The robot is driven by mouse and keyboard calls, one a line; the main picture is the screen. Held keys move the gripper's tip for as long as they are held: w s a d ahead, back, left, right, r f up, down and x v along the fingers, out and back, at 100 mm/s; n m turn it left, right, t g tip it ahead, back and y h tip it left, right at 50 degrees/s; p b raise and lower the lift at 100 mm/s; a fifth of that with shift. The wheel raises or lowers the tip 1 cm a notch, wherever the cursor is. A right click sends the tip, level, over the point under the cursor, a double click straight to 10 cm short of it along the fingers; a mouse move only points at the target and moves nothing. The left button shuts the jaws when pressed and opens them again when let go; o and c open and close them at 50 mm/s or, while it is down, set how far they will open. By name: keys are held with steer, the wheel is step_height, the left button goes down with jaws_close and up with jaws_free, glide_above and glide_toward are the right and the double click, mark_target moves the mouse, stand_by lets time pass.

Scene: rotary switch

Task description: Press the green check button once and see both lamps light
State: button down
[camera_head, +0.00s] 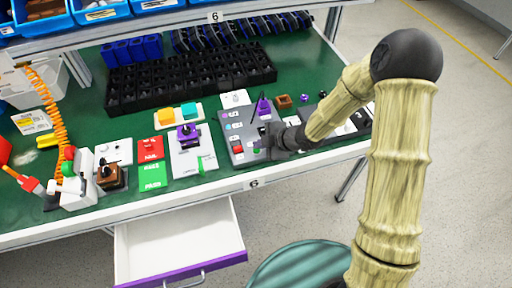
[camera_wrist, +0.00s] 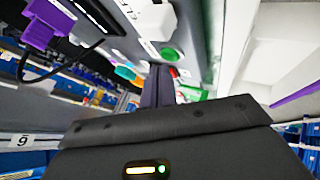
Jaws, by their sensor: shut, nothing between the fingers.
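The grey switch panel (camera_head: 226,128) stands near the table's front edge in the head view, with small coloured round parts and a red block (camera_head: 238,150) on its face. A green button (camera_head: 257,150) sits at its lower right; the wrist view shows a round green button (camera_wrist: 172,54) just beyond my fingertips. My gripper (camera_head: 268,141) is over the panel's right side, its fingers (camera_wrist: 160,75) shut and empty. I cannot tell whether it touches the button. The gripper hides part of the panel, and I cannot tell whether any lamp is lit.
A purple plug (camera_head: 263,107) with a black cable stands at the panel's upper right. A black tray (camera_head: 190,82) lies behind. Other switch fixtures (camera_head: 187,150) and red and green cards (camera_head: 151,150) stand left. An open drawer (camera_head: 180,240) juts out below the table.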

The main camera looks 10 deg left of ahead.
mark_target(260, 153)
steer(key=shift+r, duration=0.3)
step_height(260, 153, up, 5)
steer(key=p, duration=0.4)
steer(key=shift+p, duration=0.3)
stand_by(0.7)
steer(key=d+r+m+t+h, duration=0.1)
steer(key=d+r+m+h, duration=0.1)
steer(key=d+r+m, duration=0.3)
steer(key=d+m+h+p, duration=0.1)
steer(key=d+m+h, duration=0.1)
steer(key=d, duration=0.5)
steer(key=d+r+m+t+h, duration=0.1)
steer(key=d+r+m+h, duration=0.25)
steer(key=d, duration=0.25)
steer(key=s+d+r+m+g, duration=0.1)
steer(key=s+d+r+m, duration=0.2)
steer(key=s+d+m, duration=0.2)
steer(key=s+d+r+m+g+h+p, duration=0.1)
steer(key=s+d+r+m, duration=0.2)
steer(key=s+m, duration=0.4)
steer(key=shift+s+d+m, duration=0.25)
steer(key=shift+d+m, duration=0.3)
steer(key=shift+d, duration=0.3)
